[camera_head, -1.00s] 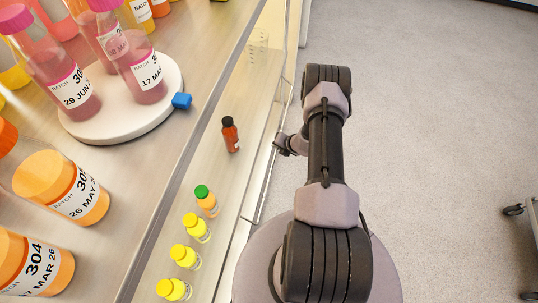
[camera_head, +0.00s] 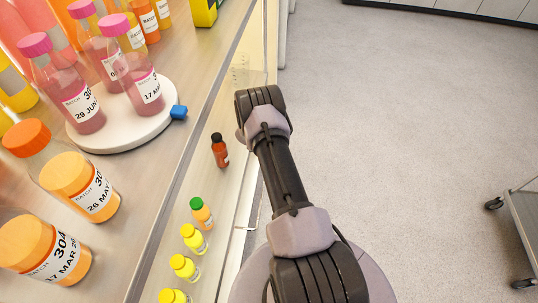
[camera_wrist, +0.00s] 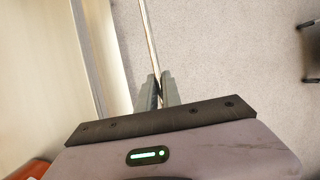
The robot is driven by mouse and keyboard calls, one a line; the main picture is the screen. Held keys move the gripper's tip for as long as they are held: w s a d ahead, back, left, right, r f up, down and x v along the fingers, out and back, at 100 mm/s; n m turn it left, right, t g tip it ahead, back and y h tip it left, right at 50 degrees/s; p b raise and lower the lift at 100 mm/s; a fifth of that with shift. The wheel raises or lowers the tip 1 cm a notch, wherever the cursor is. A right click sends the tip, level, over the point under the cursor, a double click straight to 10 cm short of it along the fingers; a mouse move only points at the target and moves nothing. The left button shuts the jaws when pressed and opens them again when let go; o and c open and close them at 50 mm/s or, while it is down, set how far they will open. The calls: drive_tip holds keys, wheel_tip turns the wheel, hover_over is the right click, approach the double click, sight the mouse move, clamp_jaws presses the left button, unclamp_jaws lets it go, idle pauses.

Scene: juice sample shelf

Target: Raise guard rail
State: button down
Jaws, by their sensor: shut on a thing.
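The guard rail shows in the wrist view as a thin metal rod (camera_wrist: 149,35) running up from my fingers to the top edge. My gripper (camera_wrist: 159,80) is shut on this rod, with one finger on either side. In the head view my arm covers the gripper and most of the rail. A thin pale bracket-like piece (camera_head: 246,228) shows at the shelf's front edge, left of my arm; I cannot tell if it belongs to the rail.
A lower shelf holds a dark-capped red bottle (camera_head: 220,150), a green-capped bottle (camera_head: 202,214) and several yellow-capped ones. The upper shelf has large bottles and a white turntable (camera_head: 115,138) with a blue tab (camera_head: 179,112). A cart (camera_head: 520,230) stands right; the floor between is clear.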

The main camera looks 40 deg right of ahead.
drive_tip(key=shift+w+a+r+n+g+h+b, duration=0.1)
drive_tip(key=shift+r+n+g+h+b, duration=0.05)
drive_tip(key=shift+r+g+h+b, duration=0.5)
drive_tip(key=shift+w+r+n+g+h+b, duration=0.1)
drive_tip(key=shift+r+n+g+h+b, duration=0.05)
drive_tip(key=shift+r+g+h+b, duration=0.45)
drive_tip(key=shift+f, duration=0.15)
